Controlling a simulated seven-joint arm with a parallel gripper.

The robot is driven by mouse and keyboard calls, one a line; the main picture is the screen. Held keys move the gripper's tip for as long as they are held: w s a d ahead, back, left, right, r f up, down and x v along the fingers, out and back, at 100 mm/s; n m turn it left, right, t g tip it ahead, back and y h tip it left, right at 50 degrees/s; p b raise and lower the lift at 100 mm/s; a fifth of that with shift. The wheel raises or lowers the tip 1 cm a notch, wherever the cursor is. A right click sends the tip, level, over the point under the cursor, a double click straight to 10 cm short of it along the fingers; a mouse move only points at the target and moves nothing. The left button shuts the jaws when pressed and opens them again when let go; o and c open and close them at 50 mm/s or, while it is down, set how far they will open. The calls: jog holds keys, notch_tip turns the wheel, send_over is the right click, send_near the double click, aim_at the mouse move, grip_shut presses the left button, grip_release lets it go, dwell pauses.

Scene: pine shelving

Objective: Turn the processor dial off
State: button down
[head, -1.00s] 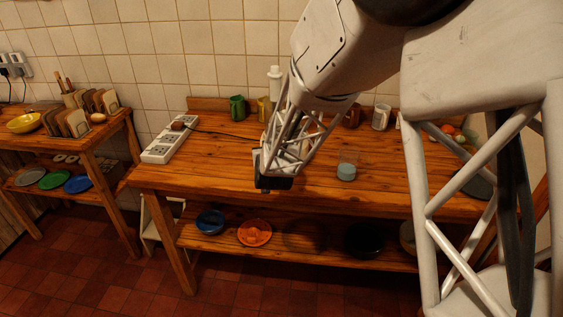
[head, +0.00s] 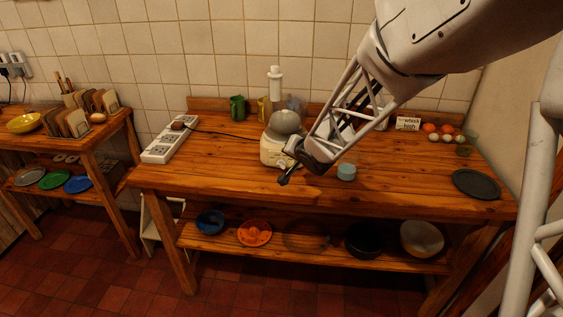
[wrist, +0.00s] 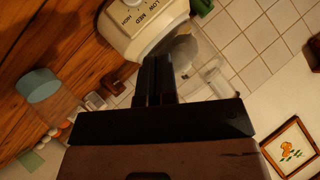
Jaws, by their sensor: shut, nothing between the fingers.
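The cream food processor (head: 272,153) stands on the pine worktop, with a grey bowl (head: 286,122) and white feed tube on top. In the wrist view the processor (wrist: 160,28) is upside-tilted at the top, with LOW, MED and HIGH printed on its face. The dial (wrist: 133,3) is mostly cut off by the top edge, so its setting cannot be read. My gripper (head: 284,180) is shut and empty, in front of the processor's right side. In the wrist view its dark fingers (wrist: 153,66) are together below the processor's face, seemingly apart from it.
A blue-filled glass (head: 346,172) stands right of my gripper. A white power strip (head: 166,146) with a cable lies left. Mugs (head: 237,108) stand along the back. A dark plate (head: 476,184) and eggs are at the right. The front left of the worktop is clear.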

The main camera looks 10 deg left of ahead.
jog(key=shift+s+d+r+m+h, duration=0.15)
jog(key=shift+d+m, duration=0.1)
jog(key=shift+d, duration=0.3)
jog(key=shift+s+d+f+m+h, duration=0.15)
jog(key=shift+d+m, duration=0.1)
jog(key=shift+d, duration=0.3)
jog(key=shift+w+a+g, duration=0.1)
jog(key=shift+w+g, duration=0.05)
jog(key=shift+g, duration=0.15)
send_over(278, 163)
jog(key=s+d, duration=0.1)
jog(key=d, duration=0.3)
jog(key=f, duration=0.5)
jog(key=shift+s+a+f, duration=0.15)
jog(key=shift+a+f, duration=0.05)
jog(key=shift+f, duration=0.15)
jog(key=shift+s+a+f, duration=0.1)
jog(key=shift+a+f, duration=0.5)
jog(key=shift+f, duration=0.25)
jog(key=shift+a+f, duration=0.5)
jog(key=shift+f, duration=0.2)
jog(key=shift+a+f, duration=0.3)
jog(key=shift+a, duration=0.1)
jog(key=shift+f, duration=0.2)
